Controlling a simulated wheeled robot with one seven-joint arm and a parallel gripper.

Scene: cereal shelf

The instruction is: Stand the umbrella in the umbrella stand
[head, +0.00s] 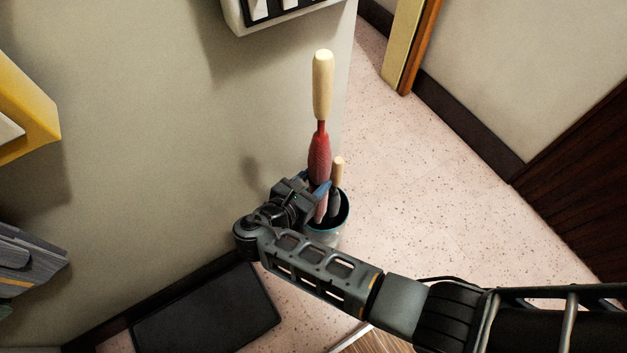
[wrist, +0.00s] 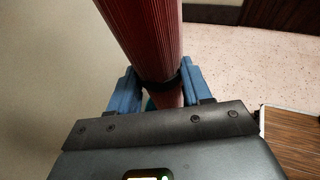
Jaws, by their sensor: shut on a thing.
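The red umbrella (head: 319,155) with a cream handle (head: 322,85) stands nearly upright in my gripper (head: 318,188). In the wrist view, my gripper (wrist: 161,88) has its blue fingers on both sides of the umbrella (wrist: 145,35), shut on it near a dark band. The umbrella stand (head: 325,237) is a round grey-teal bin on the floor, partly hidden behind my arm. The umbrella's lower end overlaps the stand's dark opening in the head view; I cannot tell how deep its tip is.
Another umbrella, dark with a cream handle (head: 338,170), leans in the stand just right of the red one. A wall (head: 270,120) is close on the left. A dark mat (head: 205,310) lies at lower left. Speckled floor (head: 430,190) is free to the right.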

